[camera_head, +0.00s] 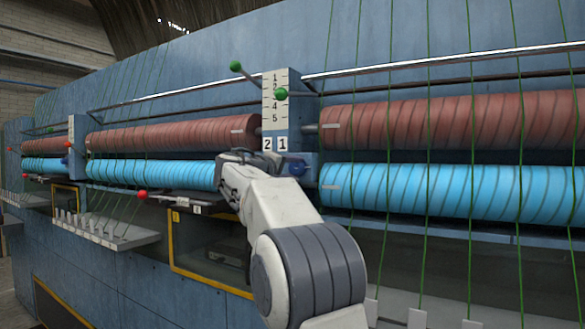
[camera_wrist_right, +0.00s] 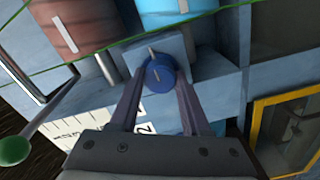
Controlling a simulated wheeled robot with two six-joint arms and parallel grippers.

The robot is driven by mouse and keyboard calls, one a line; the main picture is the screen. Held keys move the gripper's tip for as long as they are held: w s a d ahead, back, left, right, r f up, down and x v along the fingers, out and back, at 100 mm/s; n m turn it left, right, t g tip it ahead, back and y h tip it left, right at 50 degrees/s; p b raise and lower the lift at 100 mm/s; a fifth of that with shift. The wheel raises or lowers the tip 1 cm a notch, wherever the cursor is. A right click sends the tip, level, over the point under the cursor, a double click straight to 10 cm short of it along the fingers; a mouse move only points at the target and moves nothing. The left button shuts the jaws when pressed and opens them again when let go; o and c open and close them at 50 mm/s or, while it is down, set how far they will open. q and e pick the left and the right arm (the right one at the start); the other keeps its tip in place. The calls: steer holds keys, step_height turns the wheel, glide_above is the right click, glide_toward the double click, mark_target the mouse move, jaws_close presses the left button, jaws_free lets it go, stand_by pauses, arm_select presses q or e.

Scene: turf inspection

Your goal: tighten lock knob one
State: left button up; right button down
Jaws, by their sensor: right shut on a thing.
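A round blue knob (camera_head: 297,168) sits on a blue block at the right of the machine's post, just below the number plates 2 and 1. In the right wrist view the knob (camera_wrist_right: 159,72) shows a pale line on its face and lies between the two dark fingers. My right gripper (camera_head: 284,162) reaches in from the left of the knob, its fingers partly hidden in the head view. In the wrist view the right gripper (camera_wrist_right: 160,84) is shut on the knob, one finger on each side. My left gripper is in neither view.
A scale plate (camera_head: 275,106) with a green-ball lever (camera_head: 235,66) rises above the knob. Red rollers (camera_head: 450,122) and blue rollers (camera_head: 450,190) run along both sides, crossed by green strands. A red-ball lever (camera_head: 142,195) and a yellow-framed opening (camera_head: 210,284) lie lower left.

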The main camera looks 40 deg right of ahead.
steer(key=n, duration=0.4)
steer(key=shift+r+n+p, duration=0.15)
steer(key=shift+n+p, duration=0.15)
steer(key=n+p, duration=0.1)
steer(key=n, duration=0.2)
steer(key=shift+r+n, duration=0.1)
steer(key=shift+n, duration=0.2)
steer(key=n+p, duration=0.1)
steer(key=n, duration=0.3)
steer(key=shift+s+r+p, duration=0.1)
steer(key=shift+p, duration=0.25)
steer(key=n+p, duration=0.1)
steer(key=n, duration=0.3)
steer(key=shift+n+p, duration=0.3)
steer(key=shift+p, duration=0.05)
steer(key=c, duration=0.6)
jaws_free()
steer(key=shift+o, duration=1.2)
steer(key=shift+f, duration=0.2)
